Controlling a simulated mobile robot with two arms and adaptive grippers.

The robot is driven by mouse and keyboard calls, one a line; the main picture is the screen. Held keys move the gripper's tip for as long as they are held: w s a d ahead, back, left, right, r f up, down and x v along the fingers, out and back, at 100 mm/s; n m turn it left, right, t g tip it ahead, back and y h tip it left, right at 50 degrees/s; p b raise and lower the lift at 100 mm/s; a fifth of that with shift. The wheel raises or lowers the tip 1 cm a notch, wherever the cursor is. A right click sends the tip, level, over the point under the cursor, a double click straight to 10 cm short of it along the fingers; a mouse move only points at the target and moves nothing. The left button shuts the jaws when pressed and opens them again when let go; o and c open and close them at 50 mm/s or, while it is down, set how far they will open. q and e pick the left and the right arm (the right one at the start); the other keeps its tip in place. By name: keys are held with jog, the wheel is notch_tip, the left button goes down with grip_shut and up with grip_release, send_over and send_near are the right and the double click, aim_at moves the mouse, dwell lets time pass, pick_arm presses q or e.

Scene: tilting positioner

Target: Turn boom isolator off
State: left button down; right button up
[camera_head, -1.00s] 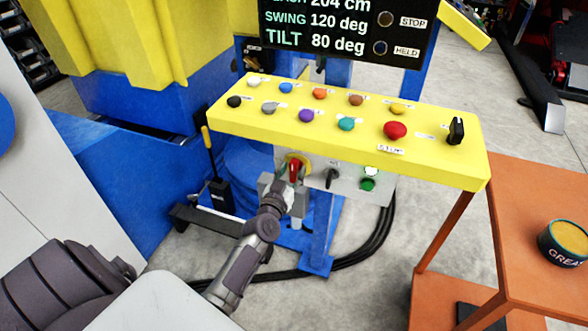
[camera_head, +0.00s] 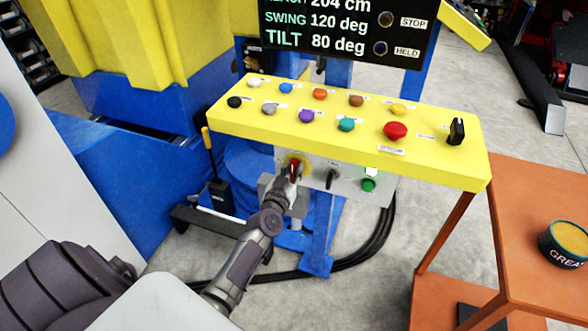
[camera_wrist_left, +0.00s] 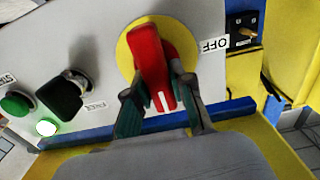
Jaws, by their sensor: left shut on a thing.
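The boom isolator is a red handle (camera_wrist_left: 148,52) on a yellow round plate (camera_wrist_left: 125,58), on a grey panel below the yellow console. In the left wrist view its white mark is at the lower end, and an OFF label (camera_wrist_left: 214,44) sits right of the plate. My left gripper (camera_wrist_left: 160,96) is shut on the red handle, one finger on each side. In the head view the left gripper (camera_head: 289,180) reaches the panel from below and partly hides the handle (camera_head: 295,166). My right gripper is not in view.
A black selector (camera_head: 332,178) and a green button (camera_head: 368,185) sit right of the isolator. The yellow console (camera_head: 350,152) with several buttons overhangs the panel. An orange table (camera_head: 520,200) with a grease tin (camera_head: 566,245) stands at right. Black cables (camera_head: 372,248) lie below.

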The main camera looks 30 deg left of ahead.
pick_arm(q)
jog(key=n, duration=0.4)
jog(key=shift+s+a+f, duration=0.1)
jog(key=shift+a, duration=0.1)
jog(key=n, duration=0.4)
jog(key=shift+a+f+n+b, duration=0.15)
jog(key=shift+a+n+b, duration=0.05)
jog(key=shift+n+b, duration=0.1)
jog(key=n, duration=0.3)
jog(key=n+b, duration=0.1)
jog(key=shift+s+a+f, duration=0.1)
jog(key=shift+f, duration=0.15)
jog(key=n, duration=0.5)
jog(key=shift+f+b, duration=0.2)
jog(key=shift+b, duration=0.2)
jog(key=shift+n, duration=0.3)
jog(key=c, duration=1)
grip_release()
jog(key=shift+a, duration=0.1)
